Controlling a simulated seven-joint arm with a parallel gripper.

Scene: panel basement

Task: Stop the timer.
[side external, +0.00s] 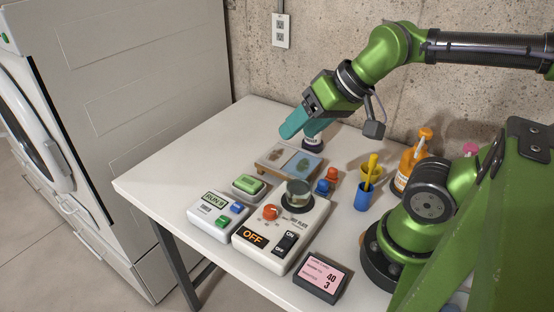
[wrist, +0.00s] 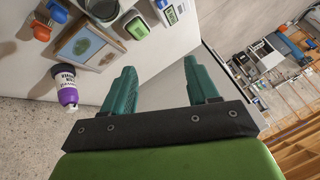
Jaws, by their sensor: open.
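The timer (side external: 215,214) is a white box at the front left of the table. Its lit display seems to read "RUN" with a digit, and it has a blue and a green button. In the wrist view the timer (wrist: 172,13) is cut off at the top edge, with its display showing. My gripper (side external: 304,130) has teal fingers and is raised over the back of the table, well behind the timer. In the wrist view my gripper (wrist: 158,70) is open with its fingers apart and nothing between them.
A separate green button box (side external: 249,187) sits just behind the timer. A hot plate (side external: 262,240) reading "OFF", with a glass vessel on it, stands right of the timer.

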